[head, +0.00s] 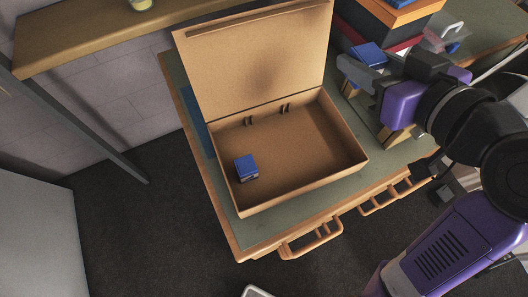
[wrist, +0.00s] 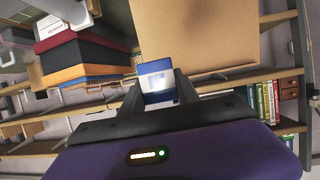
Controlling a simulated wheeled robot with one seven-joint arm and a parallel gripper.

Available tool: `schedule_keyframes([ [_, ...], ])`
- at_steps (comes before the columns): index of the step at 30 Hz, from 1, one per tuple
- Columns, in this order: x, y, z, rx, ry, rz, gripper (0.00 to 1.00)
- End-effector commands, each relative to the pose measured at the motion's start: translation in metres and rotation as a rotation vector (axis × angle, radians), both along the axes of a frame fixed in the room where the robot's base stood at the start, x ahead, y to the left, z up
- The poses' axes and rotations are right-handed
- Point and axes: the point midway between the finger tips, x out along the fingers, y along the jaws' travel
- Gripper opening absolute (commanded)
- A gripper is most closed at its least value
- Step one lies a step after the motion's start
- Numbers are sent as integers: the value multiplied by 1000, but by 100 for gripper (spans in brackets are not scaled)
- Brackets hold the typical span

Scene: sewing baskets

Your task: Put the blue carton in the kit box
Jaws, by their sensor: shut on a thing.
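The kit box (head: 305,183) is an open brown cardboard case on the table, its lid (head: 250,65) raised at the back. One blue carton (head: 246,162) lies inside it near the left front corner. My gripper (head: 366,62) is to the right of the box, raised beside the lid. It is shut on another blue carton (head: 369,53), partly hidden by a finger. In the wrist view this blue carton (wrist: 157,72), with a pale face, sits between the fingers of my gripper (wrist: 160,92). The brown lid (wrist: 195,35) shows beyond it.
A stack of coloured boxes (head: 400,15) stands behind my gripper at the back right. A clear container (head: 443,38) is farther right. A wooden shelf (head: 100,38) runs along the wall at upper left. Most of the kit box floor (head: 305,140) is free.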

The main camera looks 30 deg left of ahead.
Motion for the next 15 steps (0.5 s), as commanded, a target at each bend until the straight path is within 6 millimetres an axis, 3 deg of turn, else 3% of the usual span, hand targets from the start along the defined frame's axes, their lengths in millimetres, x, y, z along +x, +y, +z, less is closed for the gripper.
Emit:
schedule_keyframes([
  [8,-2,0,-13,-3,11,4,0],
  [15,-3,0,-69,-4,15,4,0],
])
